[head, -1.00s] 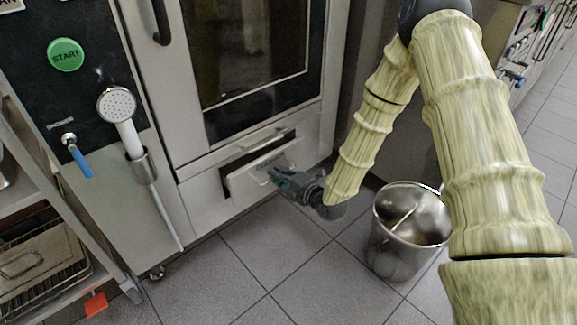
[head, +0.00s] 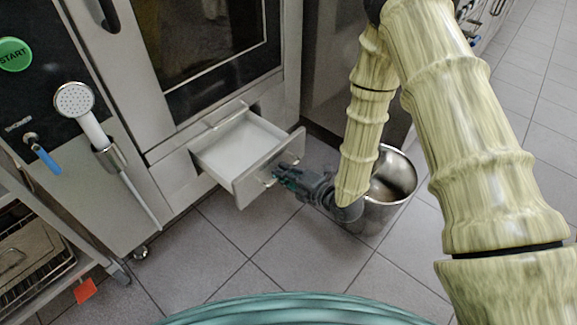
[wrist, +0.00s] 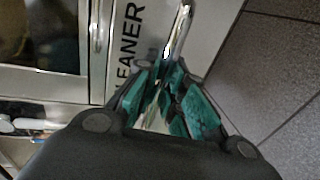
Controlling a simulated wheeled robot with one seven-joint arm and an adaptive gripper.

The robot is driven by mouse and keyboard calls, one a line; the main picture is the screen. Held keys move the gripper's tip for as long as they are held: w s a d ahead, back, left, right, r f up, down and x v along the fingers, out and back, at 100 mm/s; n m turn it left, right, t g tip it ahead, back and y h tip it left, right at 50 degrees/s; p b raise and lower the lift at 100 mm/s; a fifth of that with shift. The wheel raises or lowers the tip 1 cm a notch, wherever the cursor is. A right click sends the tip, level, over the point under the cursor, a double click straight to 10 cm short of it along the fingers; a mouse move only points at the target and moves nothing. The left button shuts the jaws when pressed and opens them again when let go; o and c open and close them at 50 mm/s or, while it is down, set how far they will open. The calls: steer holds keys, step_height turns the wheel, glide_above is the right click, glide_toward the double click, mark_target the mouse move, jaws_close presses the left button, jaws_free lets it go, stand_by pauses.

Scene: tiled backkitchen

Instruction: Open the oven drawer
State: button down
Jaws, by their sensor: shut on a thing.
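The oven drawer (head: 228,150) is below the glass oven door and stands well out from the oven front. Its white inside shows and looks empty. My gripper (head: 283,178) is at the drawer's front panel, on the handle side. In the wrist view the green-padded fingers (wrist: 170,100) are closed around the metal drawer handle (wrist: 179,35). The drawer front in that view bears black lettering, of which "LEANER" can be read. The fingers hide part of the handle.
A steel bucket (head: 392,180) stands on the floor just right of my gripper, partly behind my arm. A hand shower (head: 85,110) hangs on the oven's left panel. A rack (head: 30,240) with trays stands at the lower left. The tiled floor before the drawer is clear.

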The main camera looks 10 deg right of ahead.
steer(key=shift+s+d, duration=0.1)
steer(key=c, duration=1.5)
jaws_free()
steer(key=shift+s+d, duration=0.1)
steer(key=v, duration=1.1)
steer(key=shift+s+d, duration=0.25)
steer(key=shift+s, duration=0.05)
